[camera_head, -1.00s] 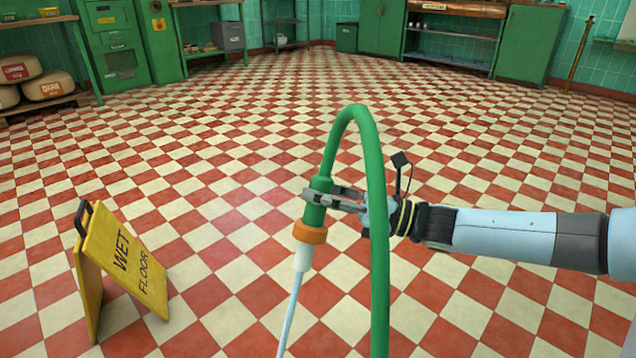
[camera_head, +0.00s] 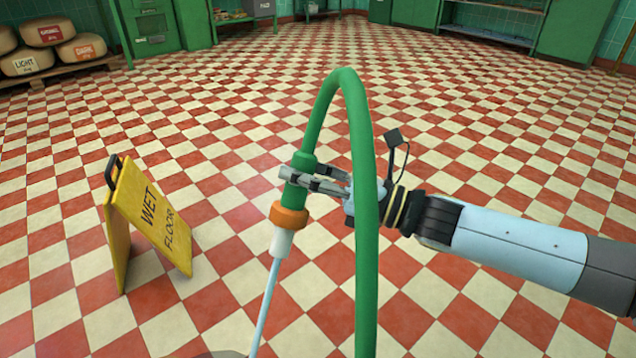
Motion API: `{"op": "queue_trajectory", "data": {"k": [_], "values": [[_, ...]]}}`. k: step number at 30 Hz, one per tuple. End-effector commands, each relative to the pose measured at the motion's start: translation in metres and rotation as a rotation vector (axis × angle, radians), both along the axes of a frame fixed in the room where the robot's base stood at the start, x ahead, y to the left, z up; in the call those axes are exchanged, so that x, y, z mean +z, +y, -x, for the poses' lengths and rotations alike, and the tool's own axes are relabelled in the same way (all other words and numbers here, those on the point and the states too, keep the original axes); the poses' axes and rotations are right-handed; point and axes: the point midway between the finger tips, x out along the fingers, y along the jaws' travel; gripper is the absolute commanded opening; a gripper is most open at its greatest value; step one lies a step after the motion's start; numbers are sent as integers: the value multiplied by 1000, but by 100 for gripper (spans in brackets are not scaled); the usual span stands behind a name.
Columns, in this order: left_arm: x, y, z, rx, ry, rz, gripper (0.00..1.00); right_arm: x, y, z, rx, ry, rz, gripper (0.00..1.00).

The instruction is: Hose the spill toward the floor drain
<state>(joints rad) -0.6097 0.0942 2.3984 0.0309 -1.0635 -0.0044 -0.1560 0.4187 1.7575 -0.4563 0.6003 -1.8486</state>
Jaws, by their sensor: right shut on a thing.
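A green hose (camera_head: 364,240) arches up in the middle of the head view and bends down to its nozzle. The nozzle has an orange collar (camera_head: 289,216) and a white tip (camera_head: 281,242) pointing down. A thin pale stream of water (camera_head: 265,305) runs from the tip down and slightly left. My right gripper (camera_head: 295,177) is shut around the green nozzle body above the orange collar. My left gripper is not in view. I cannot make out a distinct spill or a floor drain on the checkered floor (camera_head: 230,80).
A yellow wet floor sign (camera_head: 150,220) stands at left, near the stream. Labelled sacks (camera_head: 84,48) lie on a pallet at far left. Green cabinets (camera_head: 150,25) and shelves (camera_head: 490,20) line the back wall. The floor between is open.

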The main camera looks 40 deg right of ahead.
Motion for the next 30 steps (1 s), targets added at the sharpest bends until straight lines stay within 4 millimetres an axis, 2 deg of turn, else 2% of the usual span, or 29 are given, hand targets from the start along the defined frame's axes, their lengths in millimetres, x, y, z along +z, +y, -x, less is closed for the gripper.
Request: {"op": "queue_trajectory", "data": {"k": [1,5,11,30], "values": [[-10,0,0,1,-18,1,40,-2,2,-6,0,-1,-1,3],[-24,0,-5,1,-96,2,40,-2,6,-21,-1,-1,-2,3],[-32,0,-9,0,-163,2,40,0,13,-45,-1,-3,-2,3],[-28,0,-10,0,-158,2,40,2,35,-120,-2,-3,-3,3]]}}
